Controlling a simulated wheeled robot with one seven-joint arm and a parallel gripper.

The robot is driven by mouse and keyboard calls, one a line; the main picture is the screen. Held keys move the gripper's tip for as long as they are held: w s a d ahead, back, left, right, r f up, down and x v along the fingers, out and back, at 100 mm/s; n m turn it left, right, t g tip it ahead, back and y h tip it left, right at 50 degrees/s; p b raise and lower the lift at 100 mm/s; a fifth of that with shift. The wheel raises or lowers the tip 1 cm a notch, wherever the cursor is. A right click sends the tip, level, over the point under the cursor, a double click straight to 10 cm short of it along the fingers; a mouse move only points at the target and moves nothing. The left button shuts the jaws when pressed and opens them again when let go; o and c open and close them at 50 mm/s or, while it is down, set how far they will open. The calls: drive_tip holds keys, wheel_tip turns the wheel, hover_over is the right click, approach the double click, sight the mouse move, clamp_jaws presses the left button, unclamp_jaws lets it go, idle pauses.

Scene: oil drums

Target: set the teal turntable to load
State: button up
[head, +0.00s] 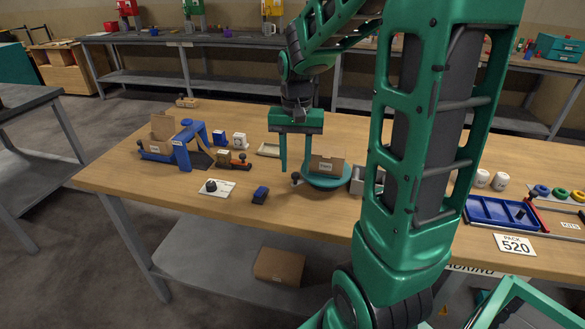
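The teal turntable (322,182) is a round disc on the wooden bench, in the middle of the head view. A brown cardboard box (327,167) with a small white label sits on it. A small dark knob (296,177) shows at the turntable's left edge. My gripper (295,170) points down at that left edge, its two fingers apart with a gap between them. The fingers are around or just above the knob; I cannot tell whether they touch it. Any load marking is too small to make out.
A grey bin (366,182) stands close right of the turntable, partly hidden by my arm. A blue arch (186,146) stands farther left. The bench's front is mostly clear.

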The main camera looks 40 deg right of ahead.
drive_tip(key=shift+f, duration=0.95)
clamp_jaws()
